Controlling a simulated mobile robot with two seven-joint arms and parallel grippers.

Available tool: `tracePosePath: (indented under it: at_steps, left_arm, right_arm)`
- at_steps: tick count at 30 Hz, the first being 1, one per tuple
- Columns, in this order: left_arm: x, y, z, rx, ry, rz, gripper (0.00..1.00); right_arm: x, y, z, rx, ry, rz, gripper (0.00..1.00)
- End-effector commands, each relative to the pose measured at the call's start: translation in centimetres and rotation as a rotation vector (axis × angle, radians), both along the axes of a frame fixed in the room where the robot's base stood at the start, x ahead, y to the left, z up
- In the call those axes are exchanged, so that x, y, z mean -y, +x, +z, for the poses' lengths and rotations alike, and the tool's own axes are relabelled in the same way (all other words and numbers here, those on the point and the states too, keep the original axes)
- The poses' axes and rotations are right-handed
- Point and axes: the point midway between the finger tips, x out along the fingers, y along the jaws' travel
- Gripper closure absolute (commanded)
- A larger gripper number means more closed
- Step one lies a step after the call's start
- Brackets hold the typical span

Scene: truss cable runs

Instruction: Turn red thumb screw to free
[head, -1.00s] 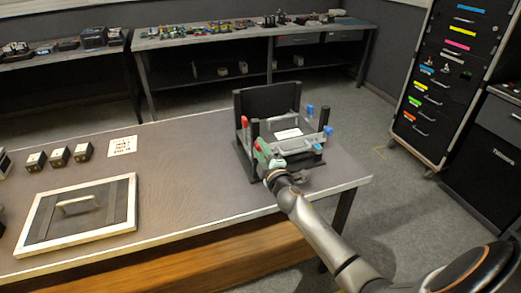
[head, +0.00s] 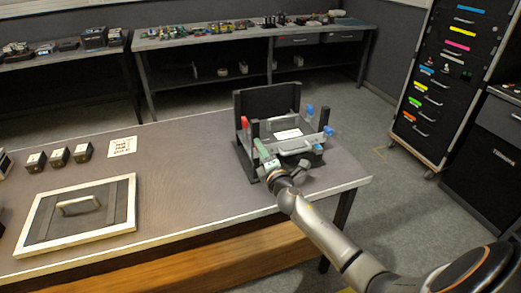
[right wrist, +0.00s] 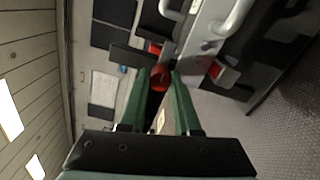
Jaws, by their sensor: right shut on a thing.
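A black fixture (head: 246,168) stands at the right end of the table, with a grey handled part (head: 296,150) across its front. My right gripper (head: 260,146) is at the fixture's front left corner, its green fingers shut on a red thumb screw. In the right wrist view the red thumb screw (right wrist: 160,78) shows between the fingertips (right wrist: 161,80); in the head view the fingers hide it. Another red thumb screw (head: 244,122) is at the fixture's back left. Blue thumb screws (head: 309,110) (head: 328,131) are on its right side. My left gripper is not in view.
A framed panel with a handle (head: 76,208) lies at the table's left, with small black blocks (head: 59,157) and a printed card (head: 122,146) behind it. The table between panel and fixture is clear. A drawer cabinet (head: 455,75) stands at the right.

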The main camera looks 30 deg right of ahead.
Motion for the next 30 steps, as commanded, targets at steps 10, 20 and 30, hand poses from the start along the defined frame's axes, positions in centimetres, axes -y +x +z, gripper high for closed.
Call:
tracePosePath:
  at_steps: [10,20,30]
  left_arm:
    - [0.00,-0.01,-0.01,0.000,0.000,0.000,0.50]
    - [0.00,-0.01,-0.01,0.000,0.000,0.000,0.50]
    - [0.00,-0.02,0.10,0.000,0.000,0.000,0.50]
  right_arm:
    - [0.01,-0.03,-0.11,-0.003,-0.005,0.000,1.00]
    - [0.00,-0.01,-0.05,-0.002,-0.004,0.000,0.40]
    - [-0.19,-0.82,-0.05,-0.002,-0.003,0.000,0.40]
